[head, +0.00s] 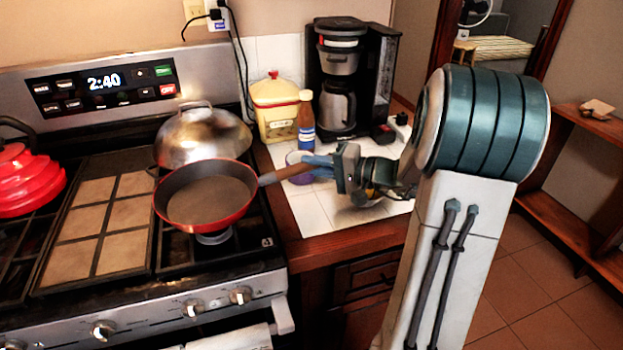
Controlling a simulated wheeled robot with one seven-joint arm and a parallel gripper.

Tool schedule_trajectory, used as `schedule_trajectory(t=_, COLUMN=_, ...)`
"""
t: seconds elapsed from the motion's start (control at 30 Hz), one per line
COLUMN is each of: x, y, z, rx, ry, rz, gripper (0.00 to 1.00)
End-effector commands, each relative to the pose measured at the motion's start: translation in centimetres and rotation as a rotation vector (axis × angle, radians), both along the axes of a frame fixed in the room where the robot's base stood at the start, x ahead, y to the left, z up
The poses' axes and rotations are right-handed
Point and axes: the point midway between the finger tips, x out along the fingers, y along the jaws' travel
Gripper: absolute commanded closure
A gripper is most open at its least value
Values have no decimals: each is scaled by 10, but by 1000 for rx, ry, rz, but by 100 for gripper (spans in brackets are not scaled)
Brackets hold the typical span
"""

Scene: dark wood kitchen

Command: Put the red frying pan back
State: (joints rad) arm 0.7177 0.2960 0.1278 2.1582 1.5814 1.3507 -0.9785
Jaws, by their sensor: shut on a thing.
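The red frying pan (207,198) has a dark inside and is over the right front burner (214,237) of the stove. Its rim looks level, and I cannot tell whether its base touches the grate. Its brown handle (285,173) points right, over the counter. My gripper (318,167) is shut on the end of that handle, with the arm coming from the right. The fingers hide part of the handle's end.
A domed metal lid (203,136) is close behind the pan. A red kettle (27,180) is at the left of the stove. A yellow canister (276,108), a brown bottle (306,123), a purple-rimmed bowl (298,159) and a coffee maker (340,85) crowd the tiled counter (325,216).

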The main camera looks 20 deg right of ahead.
Motion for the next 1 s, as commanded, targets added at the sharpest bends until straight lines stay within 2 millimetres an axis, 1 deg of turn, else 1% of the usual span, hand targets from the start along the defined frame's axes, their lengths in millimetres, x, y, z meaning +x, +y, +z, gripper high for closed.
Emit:
schedule_trajectory(t=0.13, x=4, y=3, z=-6, rx=4, ry=0, rz=-1, gripper=100)
schedule_trajectory(t=0.3, x=4, y=3, z=-29, rx=6, ry=2, rz=0, gripper=100)
schedule_trajectory(t=0.4, x=4, y=3, z=-38, rx=6, ry=0, rz=0, gripper=100)
schedule_trajectory(t=1.0, x=4, y=3, z=-48, rx=2, ry=-2, rz=0, gripper=100)
